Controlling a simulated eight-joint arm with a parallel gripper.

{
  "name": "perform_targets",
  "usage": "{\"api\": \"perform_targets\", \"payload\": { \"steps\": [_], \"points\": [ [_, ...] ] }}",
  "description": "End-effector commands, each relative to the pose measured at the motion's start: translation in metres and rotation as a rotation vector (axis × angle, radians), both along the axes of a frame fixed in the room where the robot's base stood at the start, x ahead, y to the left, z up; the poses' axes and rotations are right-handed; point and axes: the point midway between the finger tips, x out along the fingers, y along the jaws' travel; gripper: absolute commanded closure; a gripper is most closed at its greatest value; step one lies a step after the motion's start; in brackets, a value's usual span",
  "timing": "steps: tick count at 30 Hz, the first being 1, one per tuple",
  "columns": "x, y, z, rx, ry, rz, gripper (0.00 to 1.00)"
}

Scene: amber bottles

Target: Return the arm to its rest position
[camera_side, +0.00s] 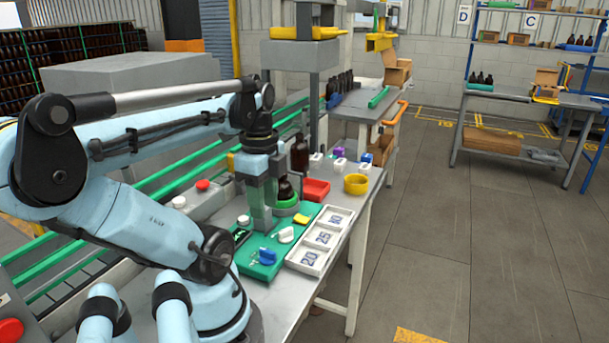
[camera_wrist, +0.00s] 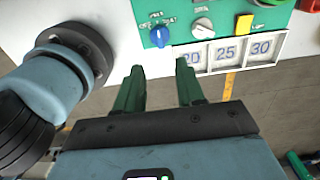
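My gripper (camera_side: 262,226) points down with its green fingers over the green control panel (camera_side: 243,262) on the bench. In the wrist view my gripper (camera_wrist: 159,68) is open, its two fingers apart with nothing between them. An amber bottle (camera_side: 285,191) stands in a green round holder (camera_side: 287,206) just right of the fingers in the side view. A taller amber bottle (camera_side: 300,154) stands upright behind it. Neither bottle shows in the wrist view. The panel there shows a blue knob (camera_wrist: 158,37), a white knob (camera_wrist: 203,27) and a yellow switch (camera_wrist: 243,23).
A white tray marked 20, 25 and 30 (camera_side: 303,263) lies beside the panel. Green conveyor rails (camera_side: 150,179) run left of the bench. Open floor (camera_side: 480,240) lies to the right.

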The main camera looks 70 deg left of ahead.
Motion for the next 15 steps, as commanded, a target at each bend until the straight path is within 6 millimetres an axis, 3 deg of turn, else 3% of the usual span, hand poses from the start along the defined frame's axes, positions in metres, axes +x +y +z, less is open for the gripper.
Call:
{"api": "perform_targets", "payload": {
  "steps": [15],
  "points": [
    [0.0007,-0.0004,0.0068,0.002,-0.002,0.002,0.62]
  ]
}}
